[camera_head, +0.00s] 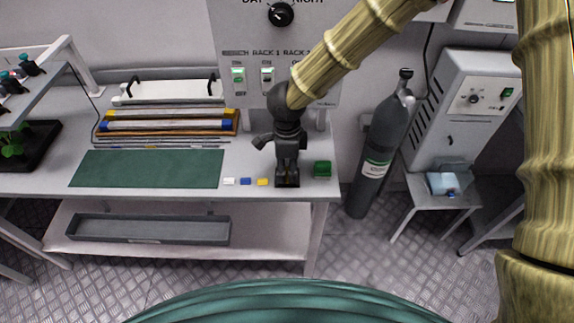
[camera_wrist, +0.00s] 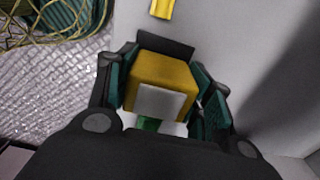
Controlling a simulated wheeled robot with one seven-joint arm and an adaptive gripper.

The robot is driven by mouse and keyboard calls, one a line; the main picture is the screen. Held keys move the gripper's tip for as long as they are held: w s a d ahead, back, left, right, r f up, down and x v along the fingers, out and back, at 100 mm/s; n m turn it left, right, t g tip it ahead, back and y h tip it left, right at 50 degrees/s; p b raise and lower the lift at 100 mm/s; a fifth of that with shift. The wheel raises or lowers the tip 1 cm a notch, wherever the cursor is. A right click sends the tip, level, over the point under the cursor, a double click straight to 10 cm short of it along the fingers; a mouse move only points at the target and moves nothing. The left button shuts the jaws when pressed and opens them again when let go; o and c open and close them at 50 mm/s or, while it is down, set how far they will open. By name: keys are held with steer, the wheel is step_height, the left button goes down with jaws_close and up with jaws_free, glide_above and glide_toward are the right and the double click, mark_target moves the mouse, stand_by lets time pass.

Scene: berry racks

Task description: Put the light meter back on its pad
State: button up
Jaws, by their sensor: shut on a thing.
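The light meter, which I take to be the yellow block with a pale grey face (camera_wrist: 160,82), is between my gripper's fingers in the wrist view. My gripper (camera_wrist: 162,92) is shut on it. In the head view my gripper (camera_head: 287,180) points down, low over the bench's right part, and hides the meter. A dark flat piece (camera_wrist: 168,46), possibly the pad, shows just past the meter's far edge. I cannot tell whether the meter touches it. A small green patch (camera_wrist: 147,124) shows below the pale face; I cannot tell what it belongs to.
A green block (camera_head: 322,169) stands right of my gripper on the bench. White (camera_head: 230,181), blue (camera_head: 246,181) and yellow (camera_head: 262,182) pieces lie to its left, beside a green mat (camera_head: 147,169). A gas cylinder (camera_head: 385,135) stands beyond the bench's right end.

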mark_target(287, 161)
steer(key=shift+f, duration=0.25)
steer(key=o, duration=1.2)
steer(key=shift+r, duration=0.1)
step_height(287, 161, up, 12)
steer(key=shift+b, duration=0.45)
steer(key=shift+s, duration=0.1)
